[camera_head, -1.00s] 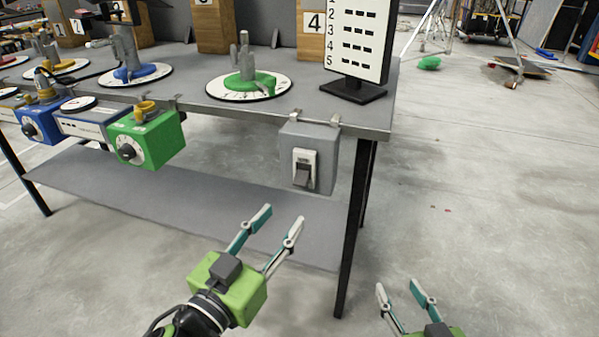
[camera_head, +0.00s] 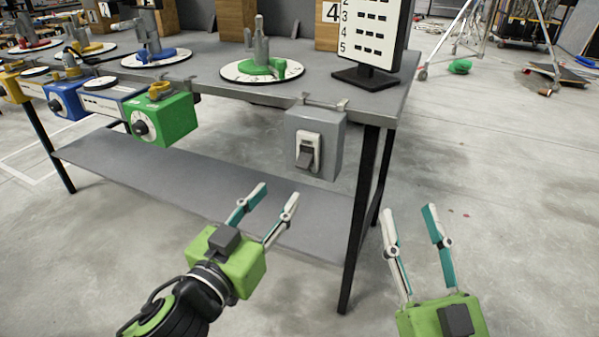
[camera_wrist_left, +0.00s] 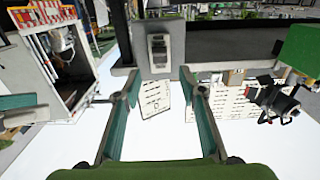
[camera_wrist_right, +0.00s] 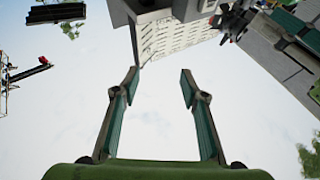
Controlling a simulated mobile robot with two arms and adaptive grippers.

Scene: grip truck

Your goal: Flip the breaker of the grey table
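The breaker is a grey box (camera_head: 327,140) hung on the front edge of the grey table (camera_head: 410,85), near its right corner. Its switch (camera_head: 307,153) faces me, with a dark grey lever at the lower part of a white plate. The box also shows in the left wrist view (camera_wrist_left: 158,45), ahead of the fingers. My left gripper (camera_head: 271,201) is open and empty, below and left of the breaker and apart from it. My right gripper (camera_head: 410,226) is open and empty, to the right of the table leg and lower than the breaker.
A green box with a dial (camera_head: 170,120) and blue boxes (camera_head: 66,100) hang along the same edge to the left. A numbered board (camera_head: 368,40) stands on the table above the breaker. A black leg (camera_head: 360,220) stands below the corner.

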